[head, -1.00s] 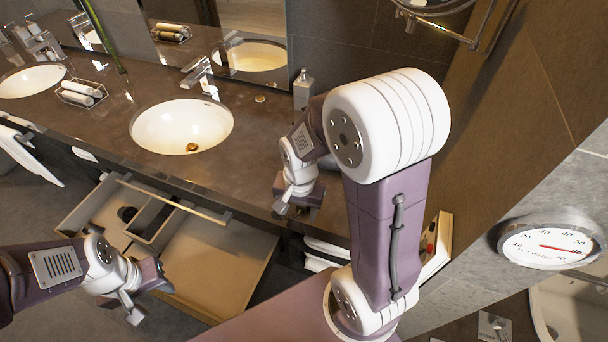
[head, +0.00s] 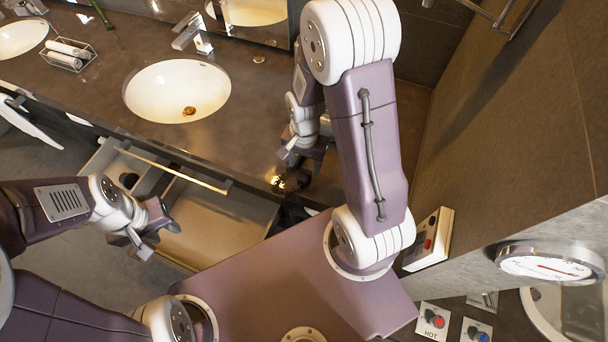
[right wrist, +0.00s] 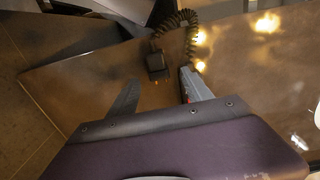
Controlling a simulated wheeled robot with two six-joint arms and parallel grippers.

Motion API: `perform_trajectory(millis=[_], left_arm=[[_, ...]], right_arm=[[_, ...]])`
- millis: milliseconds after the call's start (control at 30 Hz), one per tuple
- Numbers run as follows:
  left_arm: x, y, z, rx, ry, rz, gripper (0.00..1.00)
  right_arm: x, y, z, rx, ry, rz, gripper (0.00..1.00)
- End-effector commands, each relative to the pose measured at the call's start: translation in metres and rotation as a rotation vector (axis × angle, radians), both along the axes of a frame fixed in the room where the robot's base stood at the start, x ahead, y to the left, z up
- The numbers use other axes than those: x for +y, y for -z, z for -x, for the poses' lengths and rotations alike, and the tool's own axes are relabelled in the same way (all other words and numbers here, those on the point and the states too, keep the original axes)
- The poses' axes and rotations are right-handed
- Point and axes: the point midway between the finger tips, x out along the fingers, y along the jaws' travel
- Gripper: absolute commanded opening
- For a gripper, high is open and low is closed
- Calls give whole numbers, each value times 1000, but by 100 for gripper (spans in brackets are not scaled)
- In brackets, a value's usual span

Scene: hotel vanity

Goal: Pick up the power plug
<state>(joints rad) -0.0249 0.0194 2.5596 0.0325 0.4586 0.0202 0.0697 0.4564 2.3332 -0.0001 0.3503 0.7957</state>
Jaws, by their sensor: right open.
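The power plug (right wrist: 157,66) is small and black, with a coiled black cord (right wrist: 178,22) running up from it. In the right wrist view it lies over the brown counter, beyond the fingertips. My right gripper (right wrist: 160,92) is open, its two fingers apart, with the plug ahead of the gap and not touched. In the head view my right gripper (head: 304,160) is over the counter's front right part; the plug cannot be made out clearly there. My left gripper (head: 158,236) is open and empty near the open drawer.
The open drawer (head: 218,222) juts out below the counter (head: 95,100). A white sink (head: 178,91) with a tap (head: 192,36) is left of my right arm. A wire basket with rolled towels (head: 68,54) stands further left. A wall with a gauge (head: 550,262) is at right.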

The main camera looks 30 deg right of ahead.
Motion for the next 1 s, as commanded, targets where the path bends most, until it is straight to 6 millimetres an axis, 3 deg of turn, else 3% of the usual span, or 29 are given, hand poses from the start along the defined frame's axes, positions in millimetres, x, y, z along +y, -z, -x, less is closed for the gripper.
perform_trajectory(millis=[233,500,733,1000], left_arm=[[0,-1,0,0,0,0,36],[0,-1,0,0,0,0,36],[0,-1,0,0,0,0,36],[0,-1,0,0,0,0,36]], right_arm=[[5,42,6,6,-1,0,58],[5,47,5,1,-1,0,58],[5,47,5,1,-1,0,0],[5,46,5,1,-1,0,0]])
